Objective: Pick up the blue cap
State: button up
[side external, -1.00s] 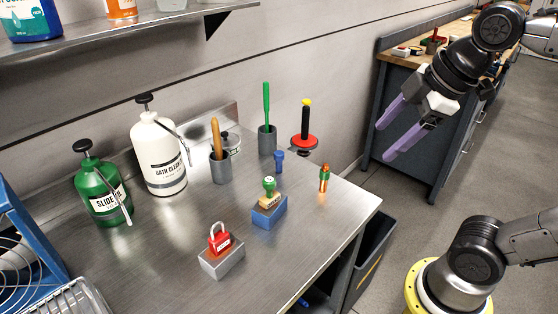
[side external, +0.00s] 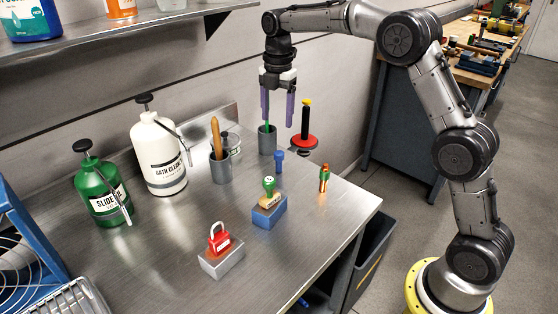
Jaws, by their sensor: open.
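A small blue piece (side external: 279,161), which I take to be the blue cap, stands upright on the steel bench, just in front of a grey cup (side external: 267,142). My gripper (side external: 277,118) points down with its two purple fingers apart and nothing between them. It hangs above the bench, higher in the picture than the blue piece and apart from it. The left finger covers most of a green handle (side external: 267,129) in the grey cup; I cannot tell whether they touch.
A black-handled tool with a red disc (side external: 305,142) stands close right of my gripper.

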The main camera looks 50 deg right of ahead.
send_near(279, 162)
jog(key=f, duration=0.1)
jog(key=w+f, duration=0.1)
jog(key=f, duration=0.3)
jog(key=shift+w+d+f, duration=0.1)
jog(key=shift+w+d, duration=0.05)
jog(key=shift+d, duration=0.15)
jog(key=shift+f, duration=2.75)
grip_shut()
